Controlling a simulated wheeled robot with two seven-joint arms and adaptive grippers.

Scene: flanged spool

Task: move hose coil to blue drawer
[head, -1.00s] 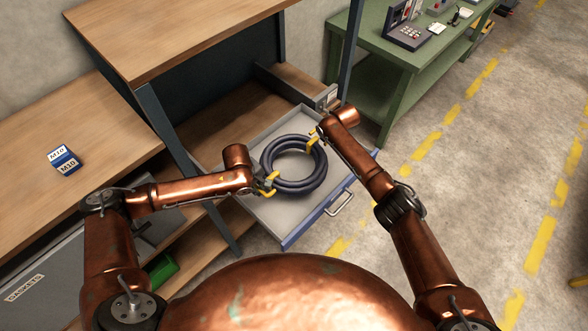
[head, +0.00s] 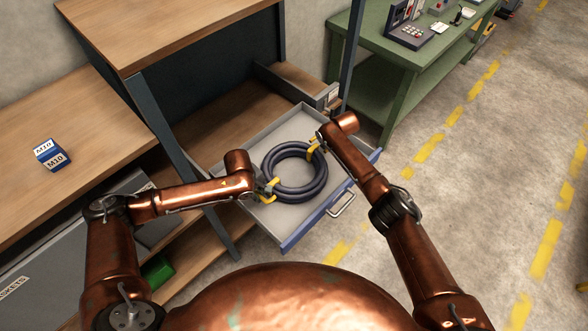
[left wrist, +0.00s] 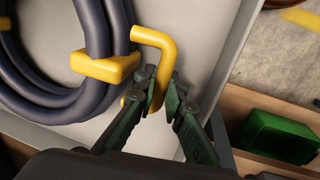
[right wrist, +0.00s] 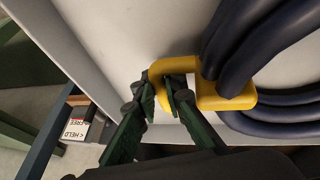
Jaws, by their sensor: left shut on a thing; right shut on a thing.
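The hose coil (head: 317,188) is a dark blue-grey ring with yellow clips and handles. It is inside the open drawer, which has a light grey inside (head: 286,217) and a blue front (head: 325,212). My left gripper (head: 262,190) is shut on a yellow handle at the coil's left side; the handle fills the space between the fingers in the left wrist view (left wrist: 163,98). My right gripper (head: 318,140) is shut on the opposite yellow handle, as the right wrist view (right wrist: 165,88) shows. Whether the coil rests fully on the drawer floor I cannot tell.
The drawer sits in a wooden-topped bench with a dark post (head: 187,170) at its left. A blue-and-white M10 box (head: 50,155) stands on the left bench. A green bin (head: 157,269) is below. A green table (head: 405,50) stands behind. Floor at right is clear.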

